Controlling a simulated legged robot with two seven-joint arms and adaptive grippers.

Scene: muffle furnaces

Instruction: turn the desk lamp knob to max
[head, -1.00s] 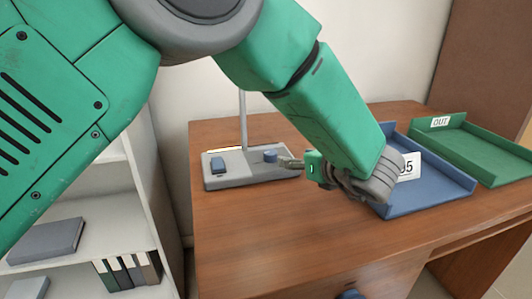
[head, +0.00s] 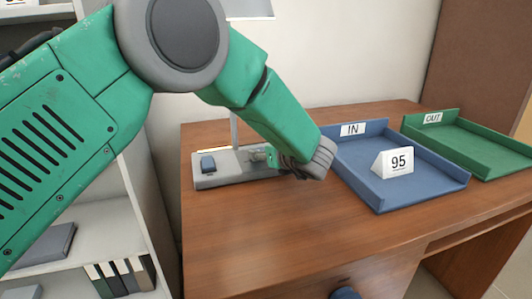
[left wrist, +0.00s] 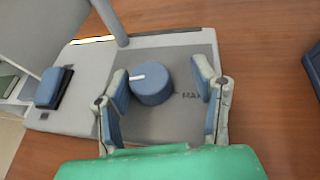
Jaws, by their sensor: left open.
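The desk lamp's grey base (head: 213,181) stands on the left part of the desk, with a blue rocker switch (head: 208,164) on it and a thin post rising behind. My left gripper (head: 257,156) is over the right end of the base and hides the knob in the head view. In the left wrist view, the round blue knob (left wrist: 151,84) lies between the two open fingers of the gripper (left wrist: 162,97). The knob's white mark points left, while the "MAX" lettering is at its right, partly covered by a finger. My right gripper is not in view.
A blue IN tray (head: 420,187) holds a white card reading 95 (head: 395,162). A green OUT tray (head: 480,150) stands further right. A white shelf (head: 100,220) with binders is left of the desk. The front of the desktop (head: 270,230) is clear.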

